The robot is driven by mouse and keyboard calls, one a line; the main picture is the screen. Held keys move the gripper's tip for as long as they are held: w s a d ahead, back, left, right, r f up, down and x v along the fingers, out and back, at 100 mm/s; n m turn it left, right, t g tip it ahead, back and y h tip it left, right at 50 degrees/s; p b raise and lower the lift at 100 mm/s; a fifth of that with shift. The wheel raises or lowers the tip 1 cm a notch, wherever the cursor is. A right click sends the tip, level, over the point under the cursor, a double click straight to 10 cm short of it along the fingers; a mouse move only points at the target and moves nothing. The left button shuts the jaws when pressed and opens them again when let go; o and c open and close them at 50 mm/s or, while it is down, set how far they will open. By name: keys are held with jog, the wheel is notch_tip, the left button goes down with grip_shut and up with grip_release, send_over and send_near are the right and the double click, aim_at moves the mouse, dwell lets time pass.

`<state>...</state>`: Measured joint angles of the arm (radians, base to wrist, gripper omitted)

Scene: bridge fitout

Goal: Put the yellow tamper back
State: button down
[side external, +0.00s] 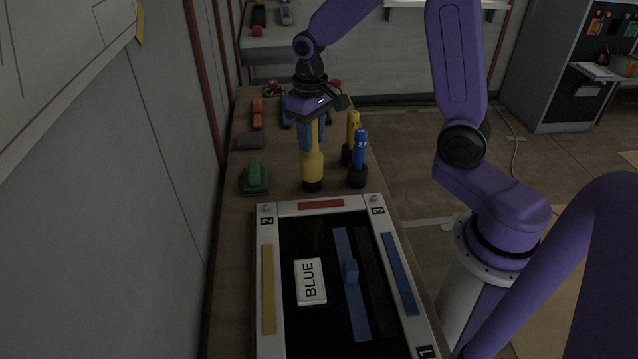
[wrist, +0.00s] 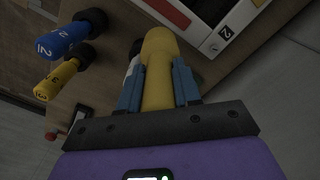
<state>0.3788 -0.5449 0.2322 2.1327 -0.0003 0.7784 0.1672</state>
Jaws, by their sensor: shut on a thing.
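The yellow tamper (side external: 313,168), with a dark foot, is upright just behind the tray in the side view. My gripper (side external: 312,138) points down and its blue fingers are shut on the tamper's upper part. In the wrist view the tamper (wrist: 158,62) runs between the two fingers of my gripper (wrist: 158,85). I cannot tell whether its foot touches the bench. Its far end is partly hidden in the wrist view.
A white-framed tray (side external: 323,205) holds a BLUE card (side external: 310,281) and a blue bar (side external: 350,290). A blue-handled tool (side external: 360,148) and a smaller yellow-handled tool (side external: 352,132) stand close right of the tamper. A green object (side external: 255,177) sits left. The wall is further left.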

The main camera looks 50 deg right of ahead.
notch_tip(320, 180, up, 12)
jog(key=shift+r, duration=0.1)
jog(key=w+d, duration=1.2)
notch_tip(320, 180, down, 21)
jog(key=shift+w, duration=0.25)
dwell(0.4)
jog(key=c, duration=0.8)
grip_release()
